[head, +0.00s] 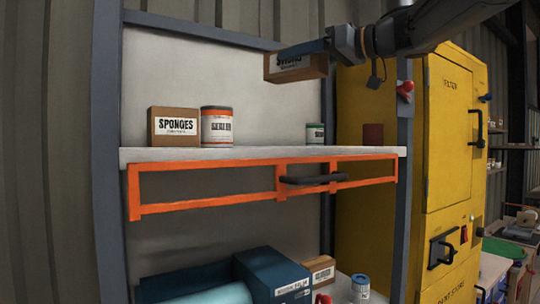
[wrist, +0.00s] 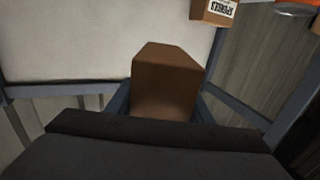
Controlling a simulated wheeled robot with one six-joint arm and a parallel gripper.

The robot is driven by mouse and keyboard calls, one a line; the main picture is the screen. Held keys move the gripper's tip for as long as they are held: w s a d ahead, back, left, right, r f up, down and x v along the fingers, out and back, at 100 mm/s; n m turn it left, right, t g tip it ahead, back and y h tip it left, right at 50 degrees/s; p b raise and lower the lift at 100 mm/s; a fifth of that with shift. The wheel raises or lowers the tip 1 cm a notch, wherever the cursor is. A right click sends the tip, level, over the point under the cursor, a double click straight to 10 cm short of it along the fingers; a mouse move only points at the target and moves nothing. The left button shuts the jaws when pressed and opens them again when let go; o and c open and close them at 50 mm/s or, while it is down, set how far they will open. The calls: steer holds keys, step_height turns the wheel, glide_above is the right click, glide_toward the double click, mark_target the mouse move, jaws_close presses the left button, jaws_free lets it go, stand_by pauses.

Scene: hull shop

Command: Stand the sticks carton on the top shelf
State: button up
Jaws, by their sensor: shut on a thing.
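The sticks carton (head: 297,68) is a brown box with a white label, partly covered by my gripper in the head view. My gripper (head: 318,50) is shut on it and holds it in the air, well above the top shelf (head: 260,153). In the wrist view the carton (wrist: 166,85) shows as a plain brown box between the jaws of my gripper (wrist: 163,108). The top shelf is a pale board with an orange frame and a dark handle below its front edge.
On the top shelf a sponges carton (head: 173,127) and a sealer can (head: 216,126) stand at left, and a smaller can (head: 315,134) at right. The shelf between the cans is clear. A grey post (head: 404,110) and a yellow cabinet (head: 455,140) stand at right.

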steer(key=f+b, duration=0.1)
steer(key=f, duration=0.4)
steer(key=w+f+b, duration=0.1)
steer(key=f+b, duration=0.1)
steer(key=f, duration=0.3)
steer(key=w+f+b, duration=0.1)
steer(key=f, duration=0.5)
steer(key=shift+w, duration=0.2)
steer(key=shift+f, duration=0.15)
steer(key=o, duration=1.2)
steer(key=shift+d, duration=0.2)
steer(key=b+v, duration=0.3)
steer(key=v, duration=0.8)
steer(key=shift+s+d, duration=0.2)
steer(key=shift+s, duration=0.05)
steer(key=shift+r, duration=0.2)
